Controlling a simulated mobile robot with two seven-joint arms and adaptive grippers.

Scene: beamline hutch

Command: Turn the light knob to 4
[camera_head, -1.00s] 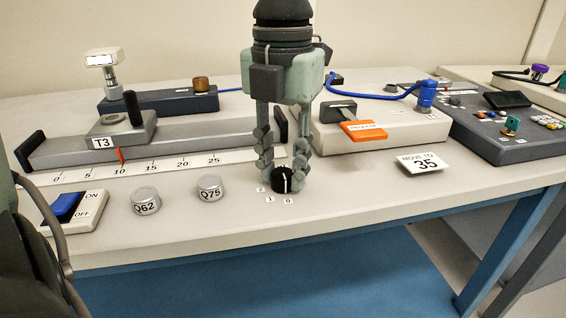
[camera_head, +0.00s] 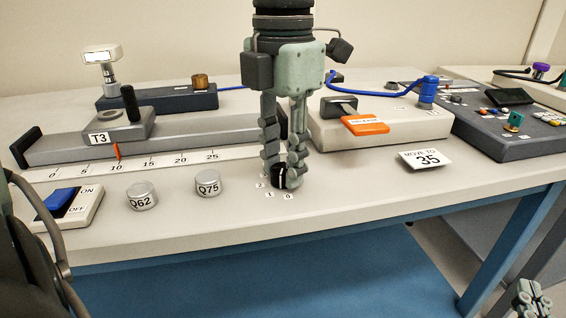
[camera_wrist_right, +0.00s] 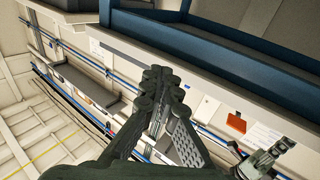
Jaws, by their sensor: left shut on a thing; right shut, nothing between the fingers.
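The black light knob (camera_head: 278,174) sits on the bench top near its front edge. A white line shows on it, and the labels 2, 1 and 0 show around its front and left. Any other labels are hidden behind the fingers. My left gripper (camera_head: 283,180) points down from above, its fingers shut on the knob from both sides. My right gripper (camera_head: 530,300) is low in the bottom right corner, away from the bench top. In the right wrist view its fingers (camera_wrist_right: 160,88) are together and empty.
Round pucks Q62 (camera_head: 141,197) and Q75 (camera_head: 207,184) and a blue rocker switch (camera_head: 62,198) stand left of the knob. A beige box with an orange-tagged lever (camera_head: 365,125) is behind right. A "MOVE TO 35" card (camera_head: 426,159) lies right. Bench between knob and card is clear.

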